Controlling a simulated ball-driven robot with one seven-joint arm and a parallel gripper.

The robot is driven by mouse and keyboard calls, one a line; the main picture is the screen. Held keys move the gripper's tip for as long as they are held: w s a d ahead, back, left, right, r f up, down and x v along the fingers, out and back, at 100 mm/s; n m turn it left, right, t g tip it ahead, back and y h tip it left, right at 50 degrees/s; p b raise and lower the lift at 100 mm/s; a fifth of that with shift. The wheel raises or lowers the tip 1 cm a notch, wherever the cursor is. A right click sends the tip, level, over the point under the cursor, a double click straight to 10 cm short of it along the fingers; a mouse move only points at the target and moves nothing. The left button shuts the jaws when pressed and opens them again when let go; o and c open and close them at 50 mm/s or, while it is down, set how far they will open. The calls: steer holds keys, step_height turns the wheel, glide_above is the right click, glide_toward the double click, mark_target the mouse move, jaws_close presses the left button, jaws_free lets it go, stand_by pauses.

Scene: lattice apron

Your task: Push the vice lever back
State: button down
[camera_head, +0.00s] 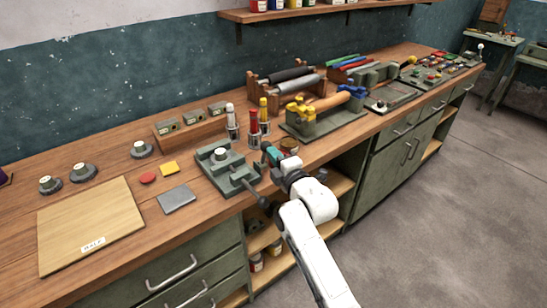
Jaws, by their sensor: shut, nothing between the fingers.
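A grey-green vice (221,167) sits at the front edge of the wooden bench, left of the picture's middle. A round pale part shows on its top. Its dark lever (254,193) points down and right, out over the bench edge, and its end lies close to my white arm. My gripper (269,153) is shut and empty, just right of the vice and above the bench. It appears apart from the lever. My wrist hides part of the bench front, and the fingertips are small in this view.
Red and yellow-topped tools (253,124) stand in holders behind my gripper. A clamp fixture (310,118) stands to the right. A grey plate (176,199) and a wooden board (88,226) lie left of the vice. Open shelves are below the bench, with clear floor at the right.

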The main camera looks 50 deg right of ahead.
steer(key=shift+w+d+r+b, duration=0.1)
steer(key=shift+w+r+b, duration=0.25)
steer(key=shift+w, duration=0.25)
steer(key=shift+w+d+r+b, duration=0.1)
steer(key=shift+w+r+b, duration=0.1)
steer(key=shift+w+r, duration=0.3)
steer(key=shift+w+d+r+b, duration=0.2)
steer(key=shift+w+b, duration=0.1)
steer(key=shift+w, duration=0.35)
steer(key=shift+w+d+r+b, duration=0.15)
steer(key=shift+w+b, duration=0.1)
steer(key=shift+w, duration=0.45)
steer(key=shift+w+d+r+b, duration=0.1)
steer(key=shift+w+d+b, duration=0.15)
steer(key=shift+w, duration=0.4)
steer(key=shift+a+r, duration=0.1)
